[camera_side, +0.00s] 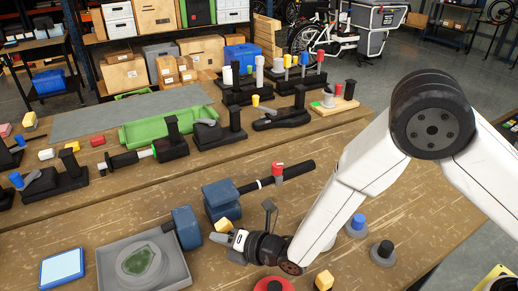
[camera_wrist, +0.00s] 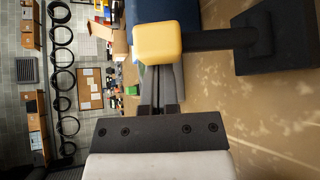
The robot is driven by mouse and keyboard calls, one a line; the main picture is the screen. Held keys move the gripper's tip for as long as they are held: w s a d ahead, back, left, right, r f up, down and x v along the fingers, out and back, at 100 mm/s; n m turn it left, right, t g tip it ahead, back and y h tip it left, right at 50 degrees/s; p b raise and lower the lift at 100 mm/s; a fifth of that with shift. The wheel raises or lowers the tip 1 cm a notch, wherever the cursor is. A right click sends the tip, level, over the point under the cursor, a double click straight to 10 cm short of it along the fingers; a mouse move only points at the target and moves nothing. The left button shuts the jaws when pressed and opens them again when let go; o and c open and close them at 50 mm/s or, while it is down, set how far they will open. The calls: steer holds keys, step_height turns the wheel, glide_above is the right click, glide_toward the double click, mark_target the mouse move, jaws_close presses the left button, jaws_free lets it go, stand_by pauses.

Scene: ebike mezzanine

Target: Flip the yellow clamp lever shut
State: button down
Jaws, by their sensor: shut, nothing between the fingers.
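The yellow knob of the clamp lever (camera_side: 222,225) shows in the side view just beyond my gripper (camera_side: 222,238), beside blue blocks. In the wrist view the yellow knob (camera_wrist: 166,42) lies directly ahead of my fingertips (camera_wrist: 160,82) and hides part of what is behind it. A black lever arm (camera_wrist: 218,39) runs from the knob to a dark base (camera_wrist: 275,40) at the right. My gripper is shut with nothing between its fingers. The fingertips are close to the knob; I cannot tell whether they touch it. The lever's exact angle is unclear in the side view.
Blue blocks (camera_side: 186,227) and a grey tray with a green piece (camera_side: 145,270) stand left of my gripper. A black bar with a red knob (camera_side: 277,169) lies behind. Loose knobs, including a blue-topped one (camera_side: 357,224), stand at the right. Several other clamps fill the back table.

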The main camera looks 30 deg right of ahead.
mark_target(230, 224)
steer(key=shift+d+r+m+y, duration=0.2)
steer(key=shift+d+m+y, duration=0.05)
steer(key=shift+m+y, duration=0.05)
stand_by(0.4)
steer(key=shift+d+r+m+t+y, duration=0.3)
steer(key=shift+d+m+t+y, duration=0.2)
steer(key=shift+d+m, duration=0.15)
steer(key=shift+d+r+m+t+y, duration=0.3)
steer(key=shift+d+m+t+y, duration=0.25)
steer(key=shift+d+m, duration=0.35)
steer(key=shift+d+r+m, duration=0.1)
steer(key=shift+d+m, duration=0.05)
steer(key=shift+m, duration=0.1)
steer(key=shift+d+r, duration=0.1)
steer(key=shift+d, duration=0.75)
steer(key=shift+a, duration=0.1)
steer(key=shift+s, duration=0.1)
steer(key=shift+v, duration=3.9)
steer(key=shift+w, duration=0.2)
